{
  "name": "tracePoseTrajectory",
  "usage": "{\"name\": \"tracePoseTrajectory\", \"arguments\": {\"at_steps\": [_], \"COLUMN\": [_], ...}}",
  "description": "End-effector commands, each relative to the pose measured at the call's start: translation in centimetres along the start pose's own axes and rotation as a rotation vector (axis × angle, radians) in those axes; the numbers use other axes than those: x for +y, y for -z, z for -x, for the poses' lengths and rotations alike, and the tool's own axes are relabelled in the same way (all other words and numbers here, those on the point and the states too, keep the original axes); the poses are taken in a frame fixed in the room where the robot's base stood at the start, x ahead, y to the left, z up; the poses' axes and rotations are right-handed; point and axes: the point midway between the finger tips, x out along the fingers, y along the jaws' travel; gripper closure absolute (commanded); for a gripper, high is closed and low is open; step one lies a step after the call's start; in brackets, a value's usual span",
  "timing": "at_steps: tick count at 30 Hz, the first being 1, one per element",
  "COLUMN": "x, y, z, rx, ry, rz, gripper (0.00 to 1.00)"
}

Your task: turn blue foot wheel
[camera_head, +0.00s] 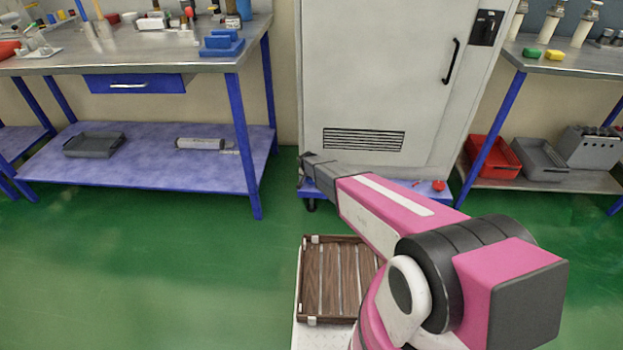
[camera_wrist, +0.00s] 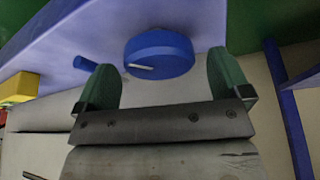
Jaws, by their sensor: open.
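The blue foot wheel (camera_wrist: 158,50), a round knob with a white mark on its face, shows in the wrist view on a pale blue-violet surface. My gripper (camera_wrist: 162,62) is open, with its two green fingers on either side of the wheel; I cannot tell whether they touch it. In the head view, my gripper (camera_head: 306,162) is by the lower left front of the large grey cabinet (camera_head: 375,80), at its blue base (camera_head: 428,192). The wheel itself is hidden there behind my arm.
A small blue peg (camera_wrist: 86,63) and a yellow block (camera_wrist: 18,88) lie left of the wheel in the wrist view. A red knob (camera_head: 438,185) sits on the base's right. A workbench (camera_head: 130,62) stands left; a wooden crate (camera_head: 312,305) is near me. Green floor is open front left.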

Motion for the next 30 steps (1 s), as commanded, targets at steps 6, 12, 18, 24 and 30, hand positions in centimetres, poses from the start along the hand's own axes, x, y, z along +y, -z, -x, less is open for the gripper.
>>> {"name": "tracePoseTrajectory", "arguments": {"at_steps": [6, 12, 18, 24, 30], "x": [0.2, 0.1, 0.1, 0.0, 0.0], "y": [-0.2, -0.2, -0.1, 0.0, 0.0], "z": [3.0, 6.9, 9.7, 10.3, 10.2], "rx": [0.000, 0.001, 0.001, 0.000, 0.000], "ry": [0.000, 0.001, 0.001, 0.000, 0.000], "rz": [0.000, 0.000, 0.000, 0.000, 0.000], "gripper": [0.05, 0.05, 0.05, 0.05, 0.05]}}
